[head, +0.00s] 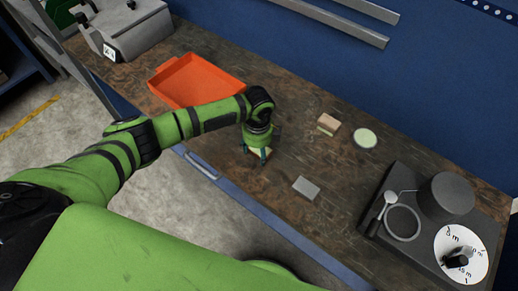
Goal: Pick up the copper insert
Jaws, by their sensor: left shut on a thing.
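My left gripper (258,156) points down over the wooden bench, right of the orange tray. It is shut on a small pale tan piece, which I take to be the copper insert (259,151). Only a sliver of the piece shows between the fingers; the gripper hides the rest. The piece is at or just above the bench top; I cannot tell which. My right gripper is not in view.
The orange tray (160,71) lies behind my left arm. A dark device with a white dial (462,247) stands at right. The bench between is clear.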

